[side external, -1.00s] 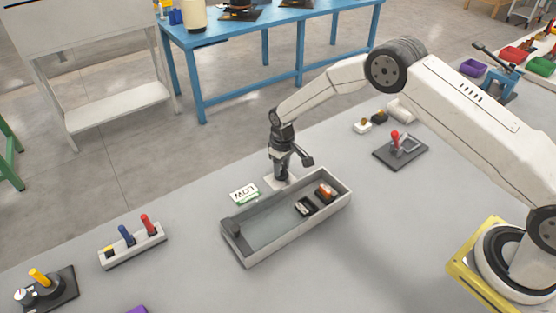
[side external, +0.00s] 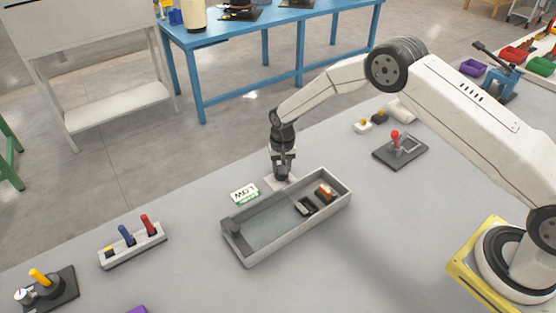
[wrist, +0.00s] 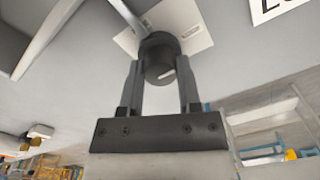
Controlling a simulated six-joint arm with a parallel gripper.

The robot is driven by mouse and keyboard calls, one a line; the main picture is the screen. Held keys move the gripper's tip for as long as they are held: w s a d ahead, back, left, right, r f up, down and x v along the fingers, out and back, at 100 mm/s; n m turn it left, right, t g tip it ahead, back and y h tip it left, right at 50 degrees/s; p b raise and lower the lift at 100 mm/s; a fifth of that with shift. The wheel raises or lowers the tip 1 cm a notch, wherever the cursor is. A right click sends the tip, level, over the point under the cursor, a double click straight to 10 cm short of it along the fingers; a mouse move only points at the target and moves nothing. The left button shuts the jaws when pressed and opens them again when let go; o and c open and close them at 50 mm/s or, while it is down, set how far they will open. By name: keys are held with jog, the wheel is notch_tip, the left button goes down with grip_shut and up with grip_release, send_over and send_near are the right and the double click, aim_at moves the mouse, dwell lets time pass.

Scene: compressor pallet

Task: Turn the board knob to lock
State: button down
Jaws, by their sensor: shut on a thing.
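The board knob is a dark round knob (wrist: 160,58) with a pale mark on its side, on a white square plate (wrist: 190,28). In the wrist view it sits between the two fingers of my gripper (wrist: 160,82), which is shut on it. In the side view my gripper (side external: 282,176) points down at the knob's plate (side external: 270,183), behind the grey tray. The fingers hide most of the knob there. I cannot read the plate's small label.
A grey tray (side external: 238,257) with a few small parts stands just in front of the knob. A white "LOW" card (side external: 244,193) lies to its left. A switch strip (side external: 133,246) is farther left, and a red-knobbed lever plate (side external: 400,152) is to the right.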

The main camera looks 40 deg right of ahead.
dwell(0.4)
jog(key=shift+c, duration=1.5)
grip_release()
jog(key=shift+r, duration=3.9)
jog(key=shift+d+r, duration=0.1)
